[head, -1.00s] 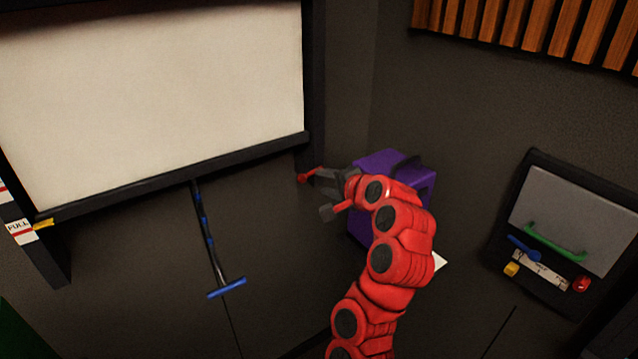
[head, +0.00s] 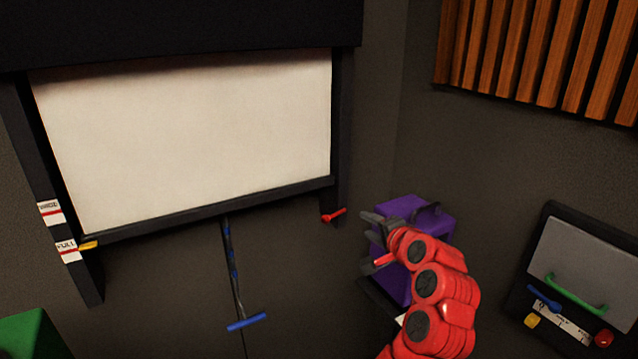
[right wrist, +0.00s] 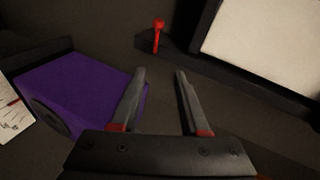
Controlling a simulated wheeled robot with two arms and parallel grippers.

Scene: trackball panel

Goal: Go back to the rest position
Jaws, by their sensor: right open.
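My right gripper (head: 372,242) is open and empty, in front of the purple box in the head view. Its two fingers also show apart in the right wrist view (right wrist: 160,95), with nothing between them. A small red lever (head: 334,215) sticks out at the lower right corner of the white screen's frame, apart from the gripper and to its upper left. The lever also shows in the right wrist view (right wrist: 158,36), beyond the fingertips. My left gripper is not in view.
The white screen (head: 190,140) hangs in a dark frame. A blue T-handle (head: 246,322) hangs below it on a cord. The purple box (head: 436,228) stands behind my right arm. A panel with a green handle (head: 575,295) is at the right. Wooden slats (head: 540,55) are above.

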